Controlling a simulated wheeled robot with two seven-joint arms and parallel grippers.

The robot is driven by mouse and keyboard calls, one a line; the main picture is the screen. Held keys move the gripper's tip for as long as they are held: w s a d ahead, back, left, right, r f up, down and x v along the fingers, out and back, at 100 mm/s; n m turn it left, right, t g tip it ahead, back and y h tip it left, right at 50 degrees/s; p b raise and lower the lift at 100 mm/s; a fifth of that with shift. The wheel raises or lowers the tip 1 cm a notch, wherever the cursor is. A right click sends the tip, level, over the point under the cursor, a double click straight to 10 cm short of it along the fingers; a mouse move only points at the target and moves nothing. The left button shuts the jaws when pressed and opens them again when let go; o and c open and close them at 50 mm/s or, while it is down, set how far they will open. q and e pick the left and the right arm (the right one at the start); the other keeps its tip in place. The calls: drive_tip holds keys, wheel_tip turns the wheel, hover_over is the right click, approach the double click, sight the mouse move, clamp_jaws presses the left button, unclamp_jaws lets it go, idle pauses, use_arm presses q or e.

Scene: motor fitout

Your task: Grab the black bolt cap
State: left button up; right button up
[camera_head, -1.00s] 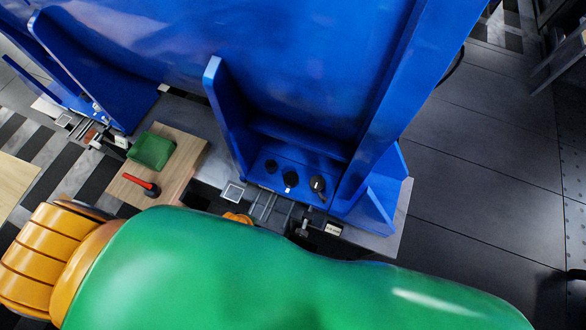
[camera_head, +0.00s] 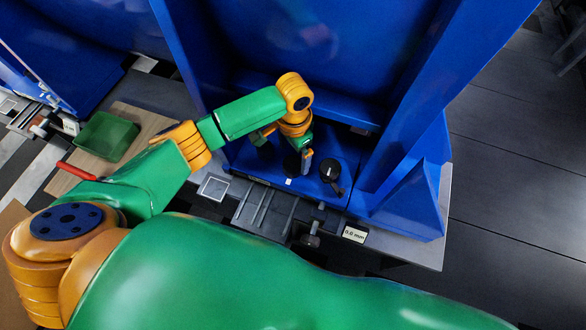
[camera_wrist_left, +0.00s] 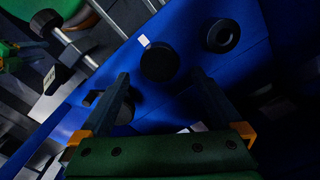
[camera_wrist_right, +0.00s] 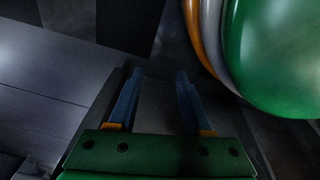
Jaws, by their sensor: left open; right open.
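Several black round parts sit on the blue motor foot. The middle black bolt cap (camera_head: 291,166) is partly covered by my left gripper (camera_head: 285,151). In the left wrist view that black cap (camera_wrist_left: 160,65) lies between and just beyond the fingertips of my open left gripper (camera_wrist_left: 161,76), apparently untouched. Another black part with a short handle (camera_head: 331,171) stands to the right in the head view. My right gripper (camera_wrist_right: 160,72) is open and empty over dark floor, outside the head view.
Blue upright ribs of the motor housing (camera_head: 408,95) flank the foot on both sides. A green tray (camera_head: 105,137) and a red-handled tool (camera_head: 76,171) are on a wooden board at the left. A metal clamp (camera_head: 313,235) and small label (camera_head: 354,234) are in front.

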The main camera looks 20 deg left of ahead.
sight(293, 163)
use_arm(q)
wheel_tip(293, 163, down, 4)
drive_tip(key=shift+s+r+b, duration=0.1)
drive_tip(key=shift+r+b, duration=0.1)
drive_tip(key=shift+b, duration=0.35)
drive_tip(key=shift+r, duration=0.1)
drive_tip(key=c, duration=1.4)
